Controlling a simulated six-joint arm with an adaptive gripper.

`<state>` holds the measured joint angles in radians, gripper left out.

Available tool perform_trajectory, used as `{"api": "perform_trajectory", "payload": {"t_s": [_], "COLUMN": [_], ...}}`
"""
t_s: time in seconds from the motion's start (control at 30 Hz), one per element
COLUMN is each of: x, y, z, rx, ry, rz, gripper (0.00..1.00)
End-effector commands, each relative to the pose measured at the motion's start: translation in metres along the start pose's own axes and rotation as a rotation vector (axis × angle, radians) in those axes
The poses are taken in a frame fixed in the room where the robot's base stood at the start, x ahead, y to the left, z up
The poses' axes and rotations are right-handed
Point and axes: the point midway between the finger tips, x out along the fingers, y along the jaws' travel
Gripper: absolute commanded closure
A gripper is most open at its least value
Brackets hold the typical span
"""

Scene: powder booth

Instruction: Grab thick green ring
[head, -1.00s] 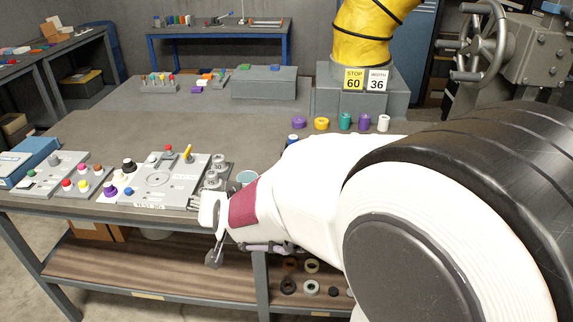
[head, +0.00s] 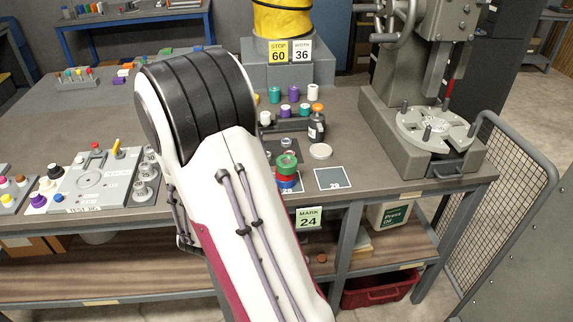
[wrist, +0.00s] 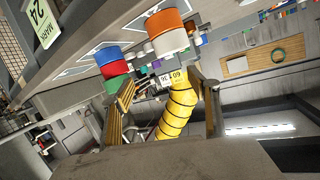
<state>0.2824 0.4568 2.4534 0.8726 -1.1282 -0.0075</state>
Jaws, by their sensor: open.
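A thick green ring (head: 287,160) lies on top of a red ring (head: 288,174) and a blue ring (head: 287,184), stacked on the mat marked 28. In the wrist view, which is upside down, the green ring (wrist: 117,84) shows beyond my left-hand finger, with the red ring (wrist: 114,69) and blue ring (wrist: 106,54) above it in the picture. My gripper (wrist: 166,103) is open and empty there, its fingers spread wide. The left-hand fingertip overlaps the green ring's lower edge in the picture; contact cannot be told. In the head view my arm hides the gripper.
An orange and white stack (wrist: 168,32) stands beside the rings in the wrist view. A pale disc (head: 320,151) lies right of the green ring. A grey press (head: 425,130) is at right.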

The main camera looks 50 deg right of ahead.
Motion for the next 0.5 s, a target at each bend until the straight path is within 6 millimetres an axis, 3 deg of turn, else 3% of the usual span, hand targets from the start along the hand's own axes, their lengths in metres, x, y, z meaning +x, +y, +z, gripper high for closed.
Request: {"api": "perform_trajectory", "payload": {"t_s": [0.3, 0.5], "x": [0.015, 0.014], "y": [0.067, 0.086], "z": [-0.003, -0.007], "rx": [-0.083, -0.121], "ry": [0.184, 0.249], "rz": [0.195, 0.252], "gripper": [0.40, 0.40]}}
